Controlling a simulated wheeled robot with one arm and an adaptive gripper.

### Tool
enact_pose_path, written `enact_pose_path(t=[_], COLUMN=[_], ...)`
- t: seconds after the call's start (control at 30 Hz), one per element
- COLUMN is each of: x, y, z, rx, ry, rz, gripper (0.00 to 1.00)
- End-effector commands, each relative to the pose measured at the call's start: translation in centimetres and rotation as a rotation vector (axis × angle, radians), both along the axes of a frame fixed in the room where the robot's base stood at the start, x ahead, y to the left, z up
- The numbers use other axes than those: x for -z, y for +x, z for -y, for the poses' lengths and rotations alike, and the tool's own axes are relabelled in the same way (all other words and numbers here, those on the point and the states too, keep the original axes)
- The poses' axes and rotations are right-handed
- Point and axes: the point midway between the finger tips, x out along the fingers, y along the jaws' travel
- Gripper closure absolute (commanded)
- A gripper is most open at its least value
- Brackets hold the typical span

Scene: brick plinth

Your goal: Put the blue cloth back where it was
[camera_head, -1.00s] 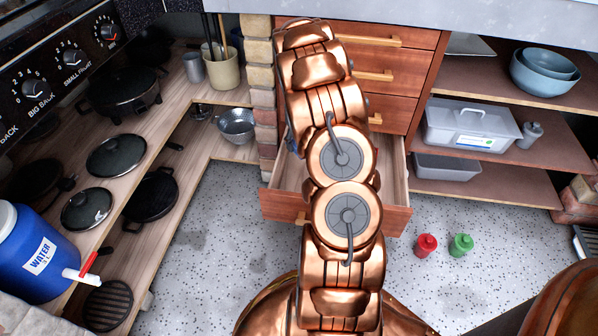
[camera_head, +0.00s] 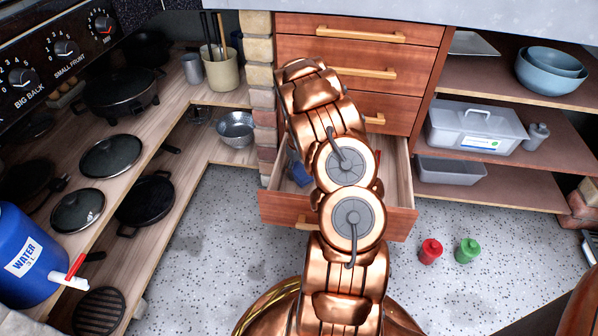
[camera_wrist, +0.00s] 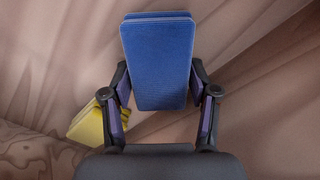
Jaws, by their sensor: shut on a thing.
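The blue cloth (camera_wrist: 158,62) is a folded blue block, upright in the wrist view. My gripper (camera_wrist: 160,84) has one finger on each side of it and is shut on it. A blue patch (camera_head: 300,172), which looks like this cloth, shows beside my arm at the left of the open drawer (camera_head: 400,215) in the head view. My arm hides much of the drawer and my gripper there. I cannot tell whether the cloth touches the wood-grained surface behind it.
A yellow folded thing (camera_wrist: 88,125) lies left of my gripper in the wrist view. Closed drawers (camera_head: 350,60) stand above the open one. Red (camera_head: 430,251) and green (camera_head: 467,251) bottles stand on the floor to its right. Shelves (camera_head: 480,185) flank the drawers.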

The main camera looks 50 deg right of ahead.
Motion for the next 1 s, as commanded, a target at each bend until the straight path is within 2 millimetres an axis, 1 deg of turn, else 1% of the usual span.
enact_pose_path(t=[0.23,0.37,0.4,0.6,1.0], x=[-0.04,0.26,0.27,0.25,0.03], y=[0.03,0.01,0.02,0.03,0.03], z=[0.02,-0.03,-0.01,0.01,0.06], rx=[0.0,0.0,0.0,0.0,0.0], ry=[0.0,0.001,0.001,0.0,-0.001], rz=[0.001,0.0,0.0,0.001,0.002], gripper=[0.68,0.68,0.36,0.16,0.15])
